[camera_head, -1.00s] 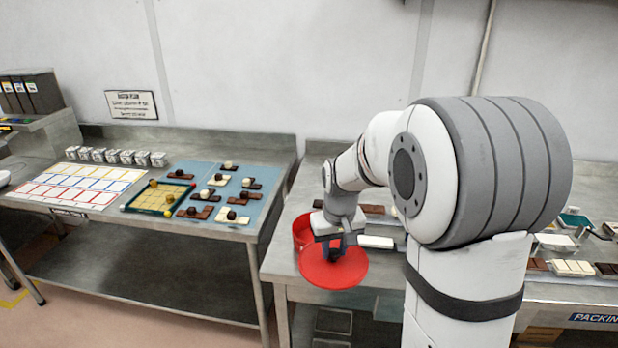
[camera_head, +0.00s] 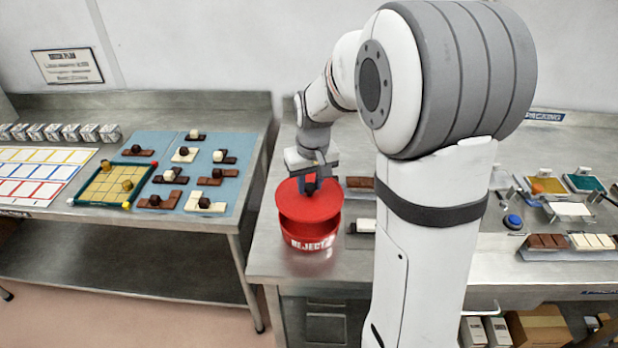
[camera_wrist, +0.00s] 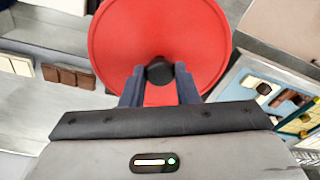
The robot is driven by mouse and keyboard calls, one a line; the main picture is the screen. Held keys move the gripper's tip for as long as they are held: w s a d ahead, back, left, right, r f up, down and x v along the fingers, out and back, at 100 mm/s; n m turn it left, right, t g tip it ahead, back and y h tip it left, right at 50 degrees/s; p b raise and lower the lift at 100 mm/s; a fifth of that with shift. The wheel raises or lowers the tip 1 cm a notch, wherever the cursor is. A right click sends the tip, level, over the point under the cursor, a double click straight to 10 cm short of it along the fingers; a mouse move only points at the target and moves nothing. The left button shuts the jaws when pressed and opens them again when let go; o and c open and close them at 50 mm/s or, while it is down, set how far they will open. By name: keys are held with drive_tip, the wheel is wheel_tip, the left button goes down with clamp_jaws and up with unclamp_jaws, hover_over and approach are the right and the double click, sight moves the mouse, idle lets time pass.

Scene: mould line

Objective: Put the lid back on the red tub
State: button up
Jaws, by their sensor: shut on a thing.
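The red tub (camera_head: 310,241), marked "REJECT", stands on the steel bench near its left front corner. My gripper (camera_head: 309,184) is above it, shut on the dark knob (camera_wrist: 160,72) of the round red lid (camera_head: 290,207). The lid is over the tub, and a darker red band shows between the lid's front edge and the tub's front rim, so the lid looks raised there. The back of the tub is hidden by the lid. In the wrist view the lid (camera_wrist: 160,30) fills the top middle and hides the tub.
Chocolate bars (camera_head: 360,184) and a white piece (camera_head: 362,226) lie just right of the tub. A blue button (camera_head: 513,221) and small trays (camera_head: 585,183) are further right. A separate table at left holds a blue mat (camera_head: 228,157) with chocolates and a green-edged tray (camera_head: 80,198).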

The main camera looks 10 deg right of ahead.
drive_tip(key=shift+f+b, duration=1.85)
drive_tip(key=shift+f, duration=1)
drive_tip(key=shift+r, duration=0.1)
drive_tip(key=shift+f+b, duration=0.2)
drive_tip(key=shift+b, duration=0.1)
drive_tip(key=o, duration=1)
drive_tip(key=shift+o, duration=0.6)
drive_tip(key=o, duration=0.4)
drive_tip(key=shift+s, duration=0.1)
